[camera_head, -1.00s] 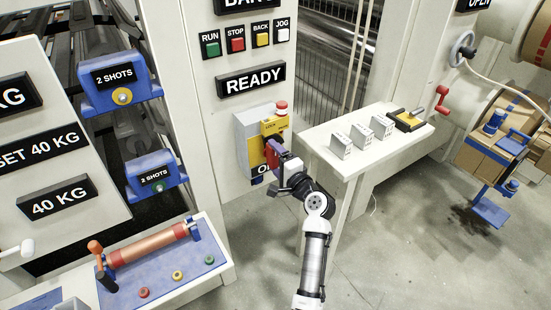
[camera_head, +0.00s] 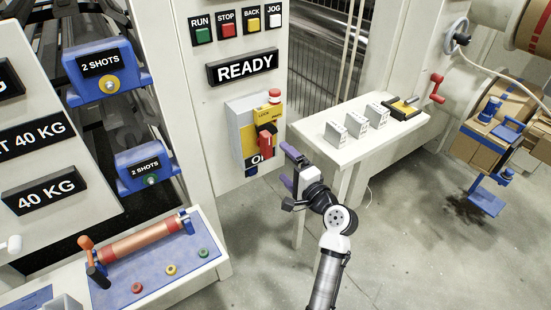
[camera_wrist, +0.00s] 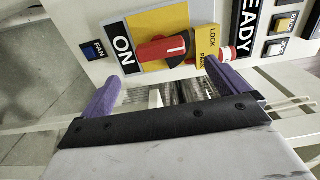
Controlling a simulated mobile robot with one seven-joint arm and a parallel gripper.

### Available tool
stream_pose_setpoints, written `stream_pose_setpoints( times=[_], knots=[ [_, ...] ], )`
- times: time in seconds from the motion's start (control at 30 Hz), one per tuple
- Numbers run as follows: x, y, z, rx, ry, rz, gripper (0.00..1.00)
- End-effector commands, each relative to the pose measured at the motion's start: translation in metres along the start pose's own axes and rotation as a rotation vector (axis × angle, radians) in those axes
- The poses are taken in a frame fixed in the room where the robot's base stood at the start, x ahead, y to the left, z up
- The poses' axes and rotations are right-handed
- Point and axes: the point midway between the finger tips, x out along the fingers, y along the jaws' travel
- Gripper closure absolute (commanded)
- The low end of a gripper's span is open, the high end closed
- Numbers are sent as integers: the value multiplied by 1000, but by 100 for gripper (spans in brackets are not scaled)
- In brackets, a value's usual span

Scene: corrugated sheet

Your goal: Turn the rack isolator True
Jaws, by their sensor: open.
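The rack isolator (camera_head: 252,128) is a grey box with a yellow face on the cream panel, below the READY sign. Its red handle (camera_head: 266,141) shows a white mark; in the wrist view the red handle (camera_wrist: 160,50) lies across a black disc on the yellow plate. A yellow LOCK tab (camera_head: 267,114) and a red button (camera_head: 275,96) sit above it. An ON label (camera_wrist: 122,48) shows beside the yellow plate; in the head view its sign is partly hidden. My gripper (camera_head: 286,166) is open and empty, right of the isolator and apart from the handle, with purple fingers.
A white table (camera_head: 350,150) with several small white blocks stands right of my gripper. RUN, STOP, BACK and JOG buttons (camera_head: 238,28) are above the READY sign (camera_head: 244,68). A blue panel with a copper roller (camera_head: 150,238) is at lower left. Open floor lies in front.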

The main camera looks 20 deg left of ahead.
Motion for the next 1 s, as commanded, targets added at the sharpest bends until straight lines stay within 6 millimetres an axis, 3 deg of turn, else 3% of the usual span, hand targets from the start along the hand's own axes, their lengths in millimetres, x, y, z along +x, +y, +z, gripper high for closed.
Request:
stream_pose_setpoints(
  times=[0.13, 0.37, 0.9, 1.0],
  knots=[
    [-29, 2, -1, -1, 3, 0, 1],
    [-49, 1, 0, 0, 0, 1, 1],
    [-50, 0, 0, 0, -1, 0, 1],
    [-34, -17, 8, -76, 8, -19, 1]
  ],
)
